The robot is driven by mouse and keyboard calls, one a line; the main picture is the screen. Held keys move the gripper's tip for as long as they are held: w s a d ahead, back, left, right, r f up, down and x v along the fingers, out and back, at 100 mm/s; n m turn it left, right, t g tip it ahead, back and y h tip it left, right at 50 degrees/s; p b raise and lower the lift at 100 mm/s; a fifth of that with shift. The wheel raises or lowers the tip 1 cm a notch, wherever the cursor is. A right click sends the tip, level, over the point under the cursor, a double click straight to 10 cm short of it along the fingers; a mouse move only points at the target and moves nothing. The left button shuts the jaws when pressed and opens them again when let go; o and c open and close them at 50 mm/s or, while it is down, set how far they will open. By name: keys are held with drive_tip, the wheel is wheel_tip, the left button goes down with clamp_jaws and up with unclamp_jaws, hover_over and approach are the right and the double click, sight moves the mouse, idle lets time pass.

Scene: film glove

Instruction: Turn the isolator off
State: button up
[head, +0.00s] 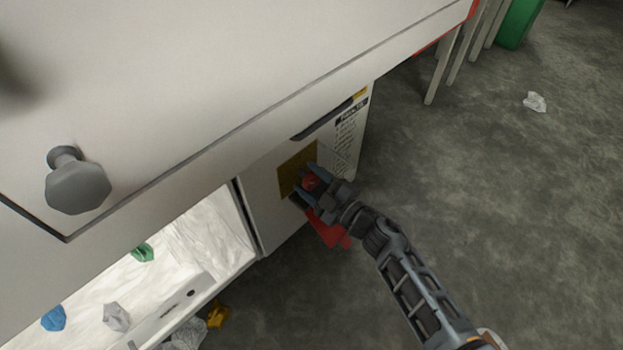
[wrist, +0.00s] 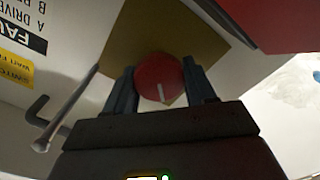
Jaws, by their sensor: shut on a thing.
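The isolator is a round red knob (head: 310,182) on a yellow square plate (head: 291,168), on the white panel low on the machine. In the wrist view the knob (wrist: 160,77) has a white mark pointing toward the gripper palm, with the yellow plate (wrist: 197,42) behind it. My gripper (head: 307,185) is at the plate, with one finger on each side of the knob. In the wrist view the gripper (wrist: 162,90) is shut on the knob. The fingers hide part of the knob and plate in the head view.
A red part (head: 328,232) hangs just below the gripper. A dark handle (head: 322,122) and a printed label (head: 348,135) are above and beside the plate. A grey knob (head: 77,182) is at left. An opening with crumpled pieces lies lower left. Concrete floor (head: 480,190) is open at right.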

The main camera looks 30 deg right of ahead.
drive_tip(key=n+b, duration=0.1)
drive_tip(key=n, duration=0.3)
drive_tip(key=shift+a+f+n, duration=0.1)
drive_tip(key=shift+f+n, duration=0.05)
drive_tip(key=shift+n, duration=0.15)
drive_tip(key=n+b, duration=0.1)
drive_tip(key=n, duration=0.3)
drive_tip(key=shift+n, duration=0.3)
drive_tip(key=o, duration=1)
drive_tip(key=shift+p+v, duration=1)
drive_tip(key=shift+v, duration=2.95)
